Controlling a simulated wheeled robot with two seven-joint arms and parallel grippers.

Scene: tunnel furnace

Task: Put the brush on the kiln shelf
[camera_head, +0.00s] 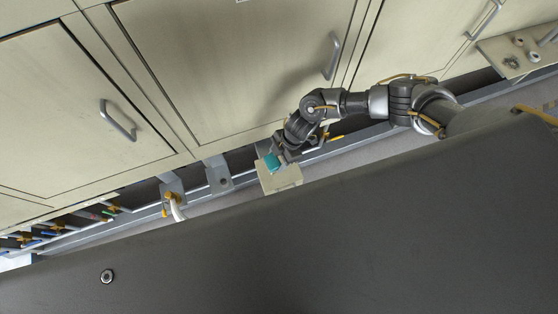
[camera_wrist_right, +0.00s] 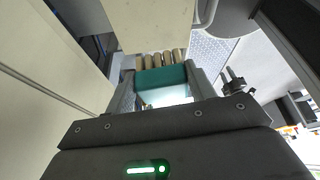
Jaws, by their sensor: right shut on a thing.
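My right gripper (camera_head: 277,158) reaches in from the right in the head view and is shut on a teal piece, which seems to be part of the brush (camera_head: 272,162). In the right wrist view the gripper (camera_wrist_right: 164,88) has the teal part of the brush (camera_wrist_right: 162,78) between its two fingers. A row of several tan cylinders shows just beyond the teal part. A small cream block (camera_head: 283,180) lies right by the fingertips in the head view. I cannot tell whether they touch, or which surface is the kiln shelf. My left gripper is not in view.
Cream cabinet doors (camera_head: 215,65) with metal handles fill the upper head view, close behind my right arm. A grey rail (camera_head: 219,175) with brackets runs below them. Several yellow-tipped items (camera_head: 110,210) sit at the left. A cream plate with fittings (camera_head: 515,55) is at the upper right.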

